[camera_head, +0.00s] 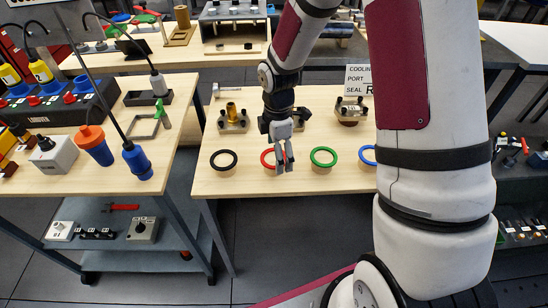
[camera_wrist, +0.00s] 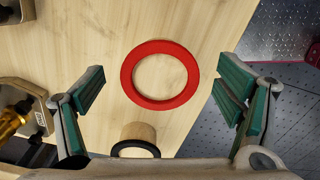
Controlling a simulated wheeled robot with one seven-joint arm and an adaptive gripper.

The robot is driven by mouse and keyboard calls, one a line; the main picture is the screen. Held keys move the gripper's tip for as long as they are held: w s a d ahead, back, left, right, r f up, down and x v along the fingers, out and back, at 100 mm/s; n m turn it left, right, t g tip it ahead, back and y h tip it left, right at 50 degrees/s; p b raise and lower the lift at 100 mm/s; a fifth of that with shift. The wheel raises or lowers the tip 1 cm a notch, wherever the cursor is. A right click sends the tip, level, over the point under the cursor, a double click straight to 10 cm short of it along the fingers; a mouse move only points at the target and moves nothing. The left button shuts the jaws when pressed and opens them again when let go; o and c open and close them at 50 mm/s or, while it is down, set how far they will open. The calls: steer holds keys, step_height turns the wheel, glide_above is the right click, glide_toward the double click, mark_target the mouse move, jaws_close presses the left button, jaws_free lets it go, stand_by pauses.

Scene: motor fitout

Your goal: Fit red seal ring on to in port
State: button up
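The red seal ring (camera_head: 265,158) lies flat on a short wooden stand in the front row of the workbench, partly hidden by my gripper. In the wrist view the ring (camera_wrist: 160,104) shows whole, between my open fingers and apart from them. My gripper (camera_head: 284,163) points down over the ring, open and empty. A fixture with a brass port (camera_head: 232,110) stands behind the black ring; its brass part also shows at the left of the wrist view (camera_wrist: 10,122). A second port fixture (camera_head: 350,110) stands further right. I cannot read which is the in port.
A black ring (camera_head: 223,152) is left of the red one; green (camera_head: 323,149) and blue (camera_head: 367,149) rings are right. A sign (camera_head: 358,78) stands behind, partly hidden by my arm. A left bench holds connectors and a grey box (camera_head: 55,152). Bare bench (camera_head: 300,125) lies behind the rings.

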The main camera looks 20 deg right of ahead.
steer(key=c, duration=0.8)
steer(key=shift+r, duration=0.1)
